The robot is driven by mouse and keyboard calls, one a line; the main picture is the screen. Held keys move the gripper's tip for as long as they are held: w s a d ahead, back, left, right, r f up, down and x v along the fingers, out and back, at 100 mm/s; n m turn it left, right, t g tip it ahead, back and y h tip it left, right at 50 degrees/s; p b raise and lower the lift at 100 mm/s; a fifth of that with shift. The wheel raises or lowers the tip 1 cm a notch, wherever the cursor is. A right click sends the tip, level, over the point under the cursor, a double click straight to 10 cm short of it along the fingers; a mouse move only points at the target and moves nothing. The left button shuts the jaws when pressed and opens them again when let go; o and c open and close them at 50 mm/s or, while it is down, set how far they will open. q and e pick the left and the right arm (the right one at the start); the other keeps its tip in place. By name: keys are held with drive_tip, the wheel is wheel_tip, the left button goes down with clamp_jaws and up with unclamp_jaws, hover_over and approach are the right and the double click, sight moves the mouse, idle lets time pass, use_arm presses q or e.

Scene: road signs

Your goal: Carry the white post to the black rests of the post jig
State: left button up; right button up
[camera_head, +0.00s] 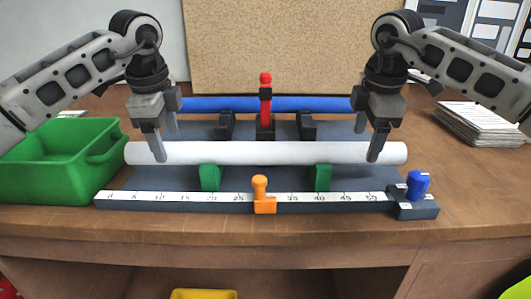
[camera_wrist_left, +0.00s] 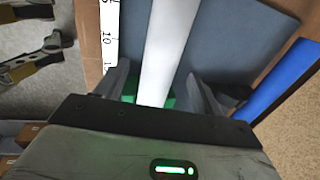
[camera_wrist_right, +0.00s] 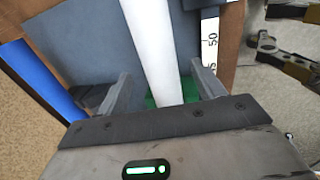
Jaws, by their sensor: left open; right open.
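The white post (camera_head: 265,153) lies level across two green rests (camera_head: 210,178) at the front of the post jig's grey-blue base (camera_head: 265,182). The black rests (camera_head: 307,126) stand behind it, and a blue post (camera_head: 310,104) lies at them. My left gripper (camera_head: 167,142) is open, with its fingers on either side of the white post near its left end. The left wrist view shows the post (camera_wrist_left: 160,50) between the fingers. My right gripper (camera_head: 374,142) is open around the post near its right end. The right wrist view shows the post (camera_wrist_right: 152,50) between those fingers too.
A ruler (camera_head: 180,197) with an orange stop (camera_head: 262,195) runs along the front, with a blue knob (camera_head: 417,184) at its right end. A red clamp (camera_head: 265,95) stands at the back middle. A green bin (camera_head: 55,165) is at left, papers (camera_head: 482,123) at right.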

sight(168, 144)
use_arm(q)
drive_tip(key=shift+w+f, duration=0.15)
drive_tip(key=shift+f, duration=0.65)
drive_tip(key=shift+w+f, duration=0.15)
drive_tip(key=shift+f, duration=0.65)
use_arm(e)
drive_tip(key=shift+w+f, duration=0.15)
drive_tip(key=shift+f, duration=0.65)
drive_tip(key=shift+w+f, duration=0.15)
drive_tip(key=shift+f, duration=0.65)
use_arm(q)
drive_tip(key=shift+r, duration=0.1)
drive_tip(key=c, duration=1.5)
use_arm(e)
drive_tip(key=shift+r, duration=0.1)
drive_tip(key=c, duration=1.5)
